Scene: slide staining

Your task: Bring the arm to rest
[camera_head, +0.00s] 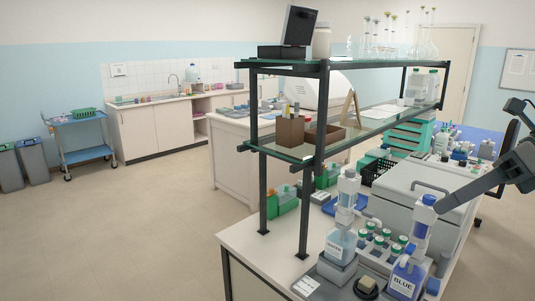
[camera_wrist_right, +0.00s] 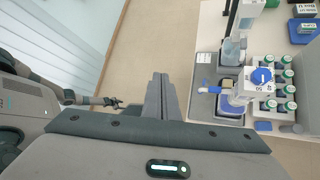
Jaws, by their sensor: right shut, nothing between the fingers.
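My right gripper (camera_head: 442,206) comes in from the right in the head view. Its tip is by the blue-capped top of the bottle labelled BLUE (camera_head: 405,283); I cannot tell the gap in depth. In the right wrist view my right gripper (camera_wrist_right: 160,78) has its fingers together with nothing between them, above the floor beside the bench's end. The blue-topped bottle (camera_wrist_right: 262,76) stands apart, to the right there. My left gripper (camera_wrist_right: 114,102) shows small at the left of the right wrist view; its jaws are too small to read. It is outside the head view.
A water bottle (camera_head: 340,246) and several green-banded jars (camera_head: 382,243) stand by the BLUE bottle. A grey lidded machine (camera_head: 415,190) is behind them. A black-posted shelf (camera_head: 315,180) rises at the bench's left. Open floor (camera_head: 120,235) lies left of the bench.

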